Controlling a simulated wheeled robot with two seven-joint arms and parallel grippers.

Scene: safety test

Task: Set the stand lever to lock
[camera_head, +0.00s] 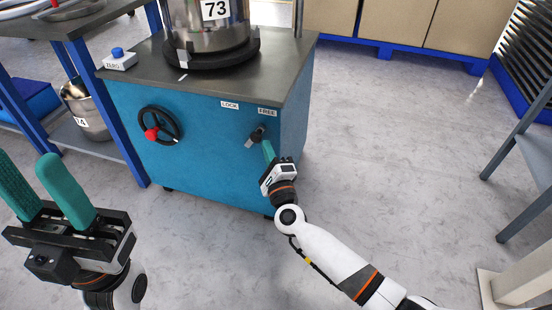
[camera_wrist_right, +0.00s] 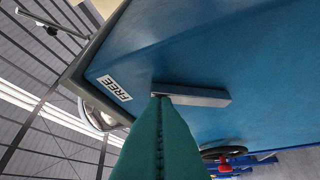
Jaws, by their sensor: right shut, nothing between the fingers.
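The stand lever (camera_head: 253,138) is a short grey bar on the blue front of the stand (camera_head: 205,150), below the LOCK label (camera_head: 230,105) and FREE label (camera_head: 267,112). It slants down to the left from a dark upper end near FREE. My right gripper (camera_head: 267,149) is shut and empty, its green fingertips close beside the lever. In the right wrist view the shut fingertips (camera_wrist_right: 160,98) overlap one end of the lever (camera_wrist_right: 205,96); contact cannot be told. The FREE label (camera_wrist_right: 115,88) is left of it. My left gripper (camera_head: 26,160) is open and empty, away from the stand.
A black handwheel (camera_head: 173,121) with a red knob is on the stand's front, left of the lever. A steel vessel marked 73 (camera_head: 205,28) and a ZERO button box (camera_head: 119,61) stand on top. A blue-framed rack is left.

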